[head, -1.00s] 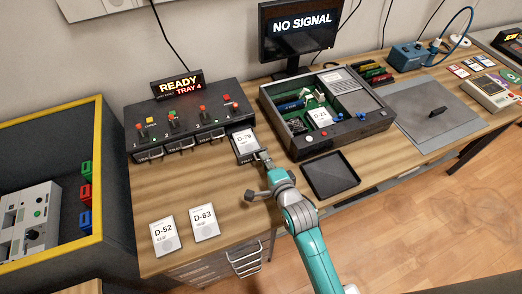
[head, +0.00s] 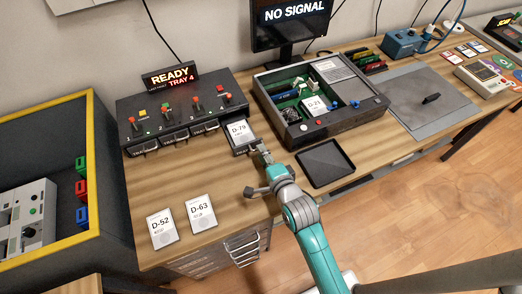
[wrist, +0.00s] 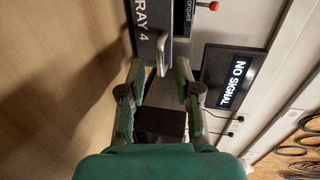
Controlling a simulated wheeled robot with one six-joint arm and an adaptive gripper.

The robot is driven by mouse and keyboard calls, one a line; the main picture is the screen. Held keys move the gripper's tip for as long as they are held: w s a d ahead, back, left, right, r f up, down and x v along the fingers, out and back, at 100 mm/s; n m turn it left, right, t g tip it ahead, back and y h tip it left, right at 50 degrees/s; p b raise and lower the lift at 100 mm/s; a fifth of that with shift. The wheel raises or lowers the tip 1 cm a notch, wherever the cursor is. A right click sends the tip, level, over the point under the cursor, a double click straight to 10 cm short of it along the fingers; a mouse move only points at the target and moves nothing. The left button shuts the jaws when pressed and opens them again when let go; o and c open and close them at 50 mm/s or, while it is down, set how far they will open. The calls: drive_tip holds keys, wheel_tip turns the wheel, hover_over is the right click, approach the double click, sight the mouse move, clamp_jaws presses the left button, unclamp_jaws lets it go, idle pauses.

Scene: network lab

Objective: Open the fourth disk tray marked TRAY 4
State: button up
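The disk unit (head: 190,118) stands at the back left of the bench, with a sign reading READY, TRAY 4. Its rightmost tray (head: 243,152) sticks out of the front, with a white disk labelled D-79 (head: 238,131) in it. In the wrist view the tray front reads TRAY 4 (wrist: 143,28), and its metal handle (wrist: 163,50) stands upright in the picture. My gripper (wrist: 161,70) is open, its two fingers apart on either side of the handle's near end, with visible gaps. In the head view my gripper (head: 262,152) is just in front of the tray.
Disks D-52 (head: 162,229) and D-63 (head: 201,214) lie on the bench in front. An empty black tray (head: 325,164) lies right of my gripper. An open case (head: 375,106) with disk D-23 (head: 315,105) stands behind it. The bench front of the disk unit is mostly clear.

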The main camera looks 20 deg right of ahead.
drive_tip(key=v, duration=1)
idle(0.3)
drive_tip(key=shift+s+f, duration=0.15)
drive_tip(key=shift+s, duration=0.1)
drive_tip(key=s+r+n, duration=0.3)
drive_tip(key=s+n, duration=1.5)
drive_tip(key=s, duration=0.9)
drive_tip(key=shift+s+a+r+g, duration=0.2)
drive_tip(key=shift+s+a+g, duration=0.1)
drive_tip(key=shift+s+a, duration=0.1)
